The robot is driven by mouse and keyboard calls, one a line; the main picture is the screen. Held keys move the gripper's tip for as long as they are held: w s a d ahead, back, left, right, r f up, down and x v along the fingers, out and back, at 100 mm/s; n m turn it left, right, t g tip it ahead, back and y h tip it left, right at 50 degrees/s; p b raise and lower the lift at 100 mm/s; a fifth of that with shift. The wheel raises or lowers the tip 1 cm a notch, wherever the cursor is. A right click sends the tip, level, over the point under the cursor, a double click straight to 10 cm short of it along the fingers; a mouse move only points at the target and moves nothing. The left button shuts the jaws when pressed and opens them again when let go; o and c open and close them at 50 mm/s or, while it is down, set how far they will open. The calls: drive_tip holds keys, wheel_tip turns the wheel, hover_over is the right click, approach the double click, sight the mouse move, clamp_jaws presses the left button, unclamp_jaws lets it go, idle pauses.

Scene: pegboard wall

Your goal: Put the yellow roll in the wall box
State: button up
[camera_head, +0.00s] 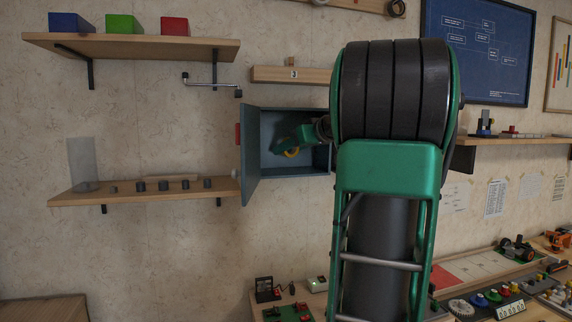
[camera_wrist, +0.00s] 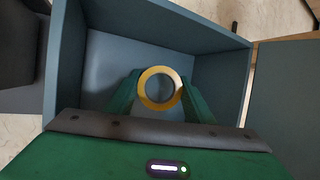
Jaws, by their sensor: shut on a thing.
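The yellow roll (camera_wrist: 142,96) is a ring held between the two green fingers of my gripper (camera_wrist: 160,92) in the wrist view. My gripper is shut on it. The wall box (camera_wrist: 212,28) is a grey-blue open box, and its walls surround the roll and fingers in the wrist view. The gap between roll and box floor cannot be judged. My arm hides the box's right side.
The box door (camera_head: 252,165) stands open at the left. A shelf (camera_head: 150,46) with blue, green and red blocks is at upper left. A lower shelf (camera_head: 130,196) with several small dark pieces is left of the box. A wooden rail (camera_head: 275,74) is above it.

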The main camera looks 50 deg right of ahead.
sight(289, 170)
wheel_tip(289, 170, down, 4)
drive_tip(key=shift+r, duration=0.2)
drive_tip(key=shift+w+f, duration=0.15)
drive_tip(key=shift+f, duration=0.2)
drive_tip(key=o, duration=1.1)
drive_tip(key=shift+c, duration=0.2)
drive_tip(key=shift+d, duration=0.1)
drive_tip(key=shift+r, duration=0.15)
drive_tip(key=shift+s+r, duration=0.15)
drive_tip(key=shift+s, duration=0.05)
drive_tip(key=v, duration=1.1)
drive_tip(key=shift+s, duration=0.3)
